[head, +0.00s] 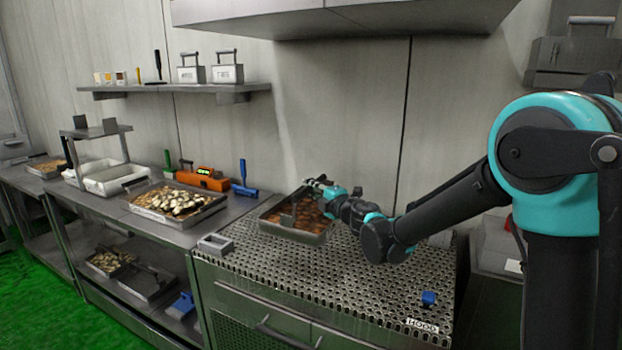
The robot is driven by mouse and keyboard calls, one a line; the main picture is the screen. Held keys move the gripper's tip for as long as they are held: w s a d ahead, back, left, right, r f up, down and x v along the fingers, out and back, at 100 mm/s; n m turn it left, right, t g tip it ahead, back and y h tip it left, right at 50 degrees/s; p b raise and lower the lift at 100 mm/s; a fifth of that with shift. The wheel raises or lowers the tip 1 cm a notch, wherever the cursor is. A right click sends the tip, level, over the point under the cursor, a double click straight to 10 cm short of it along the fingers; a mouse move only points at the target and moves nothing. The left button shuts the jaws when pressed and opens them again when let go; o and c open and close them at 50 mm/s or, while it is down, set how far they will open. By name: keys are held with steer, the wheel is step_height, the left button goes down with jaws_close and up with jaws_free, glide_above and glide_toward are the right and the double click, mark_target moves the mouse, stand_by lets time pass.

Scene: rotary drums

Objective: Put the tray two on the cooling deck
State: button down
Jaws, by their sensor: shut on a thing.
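A metal tray (291,234) filled with brown pieces sits on or just above the back left part of the perforated metal deck (345,281); I cannot tell whether it touches. My gripper (318,188) is at the back right of this tray, shut on it; the fingertips are small and partly hidden by the wrist. No label is readable on the tray. Another metal tray (203,212) with pale and brown pieces rests on the counter to the left.
A blue knob (429,298) stands at the deck's front right, near a "HOOD" label. An empty metal bracket (215,243) lies at its left edge. An orange device (202,179) and a blue-handled tool (243,181) are behind the left tray. The deck's front and middle are clear.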

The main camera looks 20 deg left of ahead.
step_height(320, 180, down, 12)
stand_by(0.6)
steer(key=shift+f, duration=0.1)
steer(key=c, duration=1.4)
jaws_free()
